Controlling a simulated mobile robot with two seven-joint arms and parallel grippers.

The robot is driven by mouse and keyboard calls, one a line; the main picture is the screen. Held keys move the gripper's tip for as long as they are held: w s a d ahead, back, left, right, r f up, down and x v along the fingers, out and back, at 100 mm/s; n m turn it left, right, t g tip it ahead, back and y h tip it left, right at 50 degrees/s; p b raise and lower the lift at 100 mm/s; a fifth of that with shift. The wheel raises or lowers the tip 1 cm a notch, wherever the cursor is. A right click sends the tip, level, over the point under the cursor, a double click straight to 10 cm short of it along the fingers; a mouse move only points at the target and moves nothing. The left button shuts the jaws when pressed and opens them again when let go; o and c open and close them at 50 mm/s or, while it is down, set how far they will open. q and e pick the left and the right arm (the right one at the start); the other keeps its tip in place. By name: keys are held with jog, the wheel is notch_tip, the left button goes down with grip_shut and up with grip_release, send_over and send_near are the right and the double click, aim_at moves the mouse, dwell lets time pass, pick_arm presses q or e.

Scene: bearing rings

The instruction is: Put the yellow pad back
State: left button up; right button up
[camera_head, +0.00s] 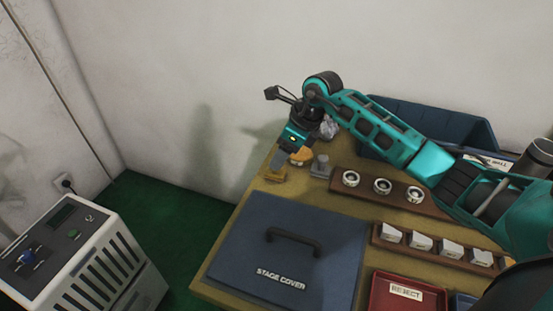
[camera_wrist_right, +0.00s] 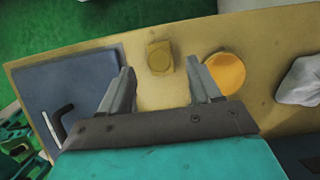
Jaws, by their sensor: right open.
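A round orange-yellow pad (camera_head: 301,157) lies on the table near its far left corner; it also shows in the right wrist view (camera_wrist_right: 226,72), just right of the right finger. A small squarish olive-yellow piece with a round top (camera_wrist_right: 159,57) lies left of it, ahead of the gap between the fingers; the head view shows it too (camera_head: 275,176). My right gripper (camera_wrist_right: 161,80) is open and empty, pointing down above the table corner (camera_head: 281,163). The head view does not show its height clearly. My left gripper is not in view.
A blue stage cover (camera_head: 250,245) with a dark handle fills the table's near left. A grey weight-like object (camera_head: 320,167) and a crumpled pale lump (camera_head: 328,128) are near the pad. Racks of rings (camera_head: 382,187) and blocks (camera_head: 420,242), plus a red reject tray (camera_head: 410,308), are right.

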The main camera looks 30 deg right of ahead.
jog(key=v, duration=0.7)
jog(key=shift+p, duration=0.3)
jog(key=shift+f, duration=0.1)
